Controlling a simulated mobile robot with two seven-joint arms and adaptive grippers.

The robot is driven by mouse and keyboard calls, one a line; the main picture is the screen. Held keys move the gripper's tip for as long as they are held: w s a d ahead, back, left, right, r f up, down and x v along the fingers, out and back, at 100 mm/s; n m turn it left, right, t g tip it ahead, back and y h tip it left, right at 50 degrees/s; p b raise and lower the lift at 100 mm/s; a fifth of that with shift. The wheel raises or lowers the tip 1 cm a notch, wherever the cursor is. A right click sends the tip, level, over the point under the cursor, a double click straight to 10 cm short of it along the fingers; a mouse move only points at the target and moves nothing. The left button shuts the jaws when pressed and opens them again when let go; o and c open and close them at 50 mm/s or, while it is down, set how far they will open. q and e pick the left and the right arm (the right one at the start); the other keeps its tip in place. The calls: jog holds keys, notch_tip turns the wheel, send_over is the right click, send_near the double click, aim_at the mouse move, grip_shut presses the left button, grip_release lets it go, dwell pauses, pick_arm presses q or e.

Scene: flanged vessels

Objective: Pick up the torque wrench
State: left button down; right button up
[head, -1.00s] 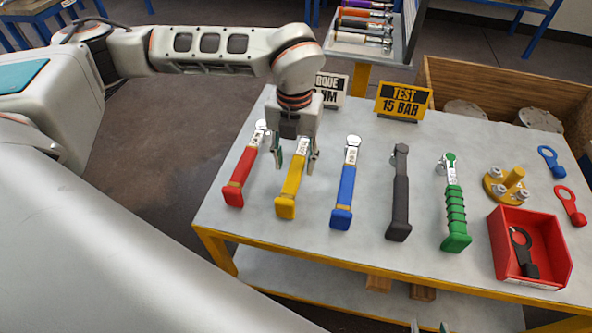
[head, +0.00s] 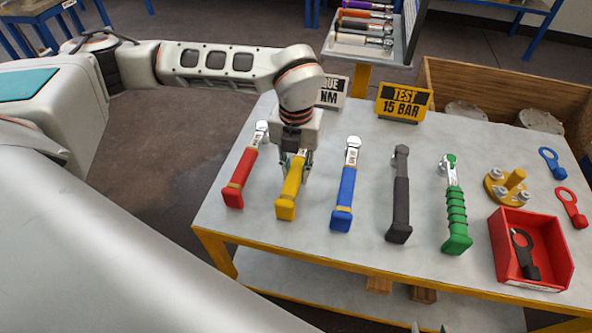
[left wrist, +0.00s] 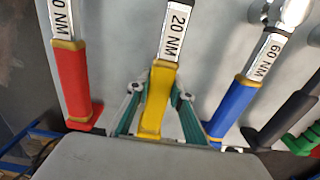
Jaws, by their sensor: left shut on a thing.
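Several torque wrenches lie in a row on the grey bench top. The yellow-handled wrench (head: 287,203) is marked 20 NM in the left wrist view (left wrist: 157,100). My left gripper (head: 297,166) points down over it, and its two fingers (left wrist: 158,112) are shut on the yellow handle from both sides. The wrench appears to rest on the bench still. The red wrench (head: 241,178) is to its left, and the blue wrench (head: 343,195), marked 60 NM, is to its right. Only two fingertips of my right gripper (head: 429,328) show at the bottom edge, apart.
A black wrench (head: 399,205) and a green wrench (head: 455,215) lie further right. A TEST 15 BAR sign (head: 403,102) stands at the back.

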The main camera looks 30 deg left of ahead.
aim_at(296, 168)
pick_arm(q)
notch_tip(296, 168, up, 20)
jog(key=p, duration=0.1)
dwell(0.6)
dwell(0.7)
